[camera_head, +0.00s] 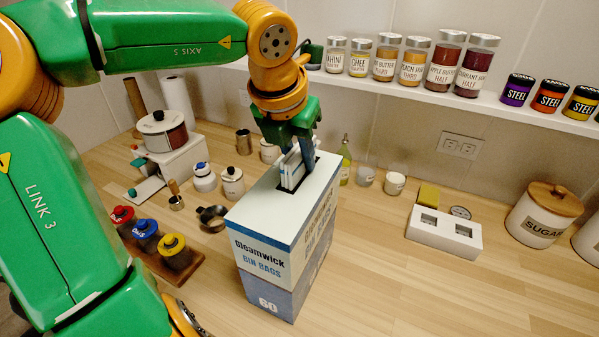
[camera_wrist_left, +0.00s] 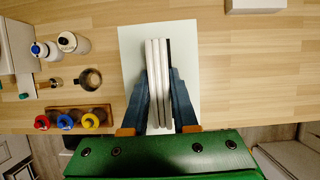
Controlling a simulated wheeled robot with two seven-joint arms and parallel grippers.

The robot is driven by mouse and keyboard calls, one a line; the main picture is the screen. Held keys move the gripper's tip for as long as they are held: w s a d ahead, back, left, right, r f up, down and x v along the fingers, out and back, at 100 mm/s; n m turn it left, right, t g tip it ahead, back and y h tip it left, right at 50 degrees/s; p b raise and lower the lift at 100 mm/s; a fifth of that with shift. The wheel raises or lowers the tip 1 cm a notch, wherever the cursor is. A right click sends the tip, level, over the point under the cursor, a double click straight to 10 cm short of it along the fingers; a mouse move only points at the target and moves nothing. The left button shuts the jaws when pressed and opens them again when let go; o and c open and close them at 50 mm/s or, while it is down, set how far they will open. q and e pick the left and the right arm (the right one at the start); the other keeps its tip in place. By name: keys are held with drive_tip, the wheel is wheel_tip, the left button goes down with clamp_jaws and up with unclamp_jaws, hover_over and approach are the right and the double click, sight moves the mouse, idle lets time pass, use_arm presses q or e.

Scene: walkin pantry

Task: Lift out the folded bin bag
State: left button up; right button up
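The bin bag box (camera_head: 262,262) stands upright on the counter, pale on top, with "Gleamwick BIN BAGS" on its side. A dark slot in its top holds the white folded bin bag (camera_head: 291,172), whose upper part stands out of the slot. It shows as pale upright layers in the left wrist view (camera_wrist_left: 158,60). My left gripper (camera_head: 296,160) points down over the slot, one finger on each side of the folded layers. In the left wrist view the fingers (camera_wrist_left: 158,75) lie close along them; whether they press is unclear. My right gripper is not in view.
Left of the box are a mug (camera_head: 212,217), canisters and a rack (camera_head: 160,262) of coloured-lid jars. Behind is a green-tinted bottle (camera_head: 345,160). A white block (camera_head: 443,234) and sugar jar (camera_head: 540,215) stand right. A jar shelf (camera_head: 480,100) runs above. The right front counter is clear.

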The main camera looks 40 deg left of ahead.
use_arm(q)
drive_tip(key=shift+s, duration=0.1)
clamp_jaws()
idle(1.0)
